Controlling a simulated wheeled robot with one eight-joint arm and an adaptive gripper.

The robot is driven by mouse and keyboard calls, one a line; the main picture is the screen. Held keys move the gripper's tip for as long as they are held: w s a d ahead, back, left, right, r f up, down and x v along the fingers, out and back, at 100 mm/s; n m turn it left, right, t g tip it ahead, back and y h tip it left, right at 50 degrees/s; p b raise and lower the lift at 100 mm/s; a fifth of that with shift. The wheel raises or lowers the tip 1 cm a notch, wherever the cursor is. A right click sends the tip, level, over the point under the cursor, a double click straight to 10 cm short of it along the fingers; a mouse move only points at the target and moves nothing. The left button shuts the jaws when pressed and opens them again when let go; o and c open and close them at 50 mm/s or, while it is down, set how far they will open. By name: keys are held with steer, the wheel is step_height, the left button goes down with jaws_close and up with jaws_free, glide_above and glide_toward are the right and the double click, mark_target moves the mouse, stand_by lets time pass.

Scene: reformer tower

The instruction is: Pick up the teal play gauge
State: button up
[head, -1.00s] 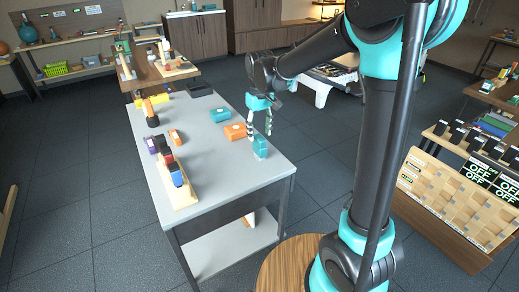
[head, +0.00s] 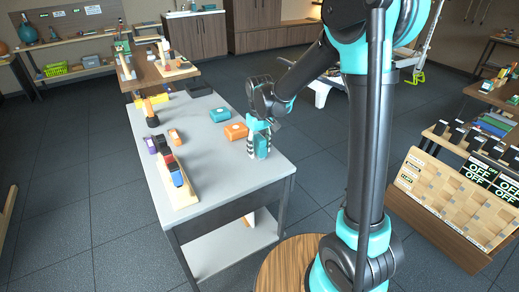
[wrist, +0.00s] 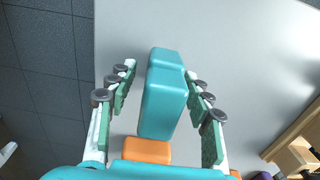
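The teal play gauge (head: 262,146) is a teal block standing near the right edge of the grey table (head: 235,178). In the wrist view the teal gauge (wrist: 163,97) lies between the two fingers of my gripper (wrist: 160,100). The fingers, with green pads, are spread on either side of it. A gap shows on the left side; the right finger is close, and I cannot tell if it touches. In the head view my gripper (head: 258,146) is lowered around the gauge, and its fingers partly hide it.
A wooden rack (head: 180,188) with several coloured pieces stands at the table's left. The table's front middle is clear.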

jaws_close()
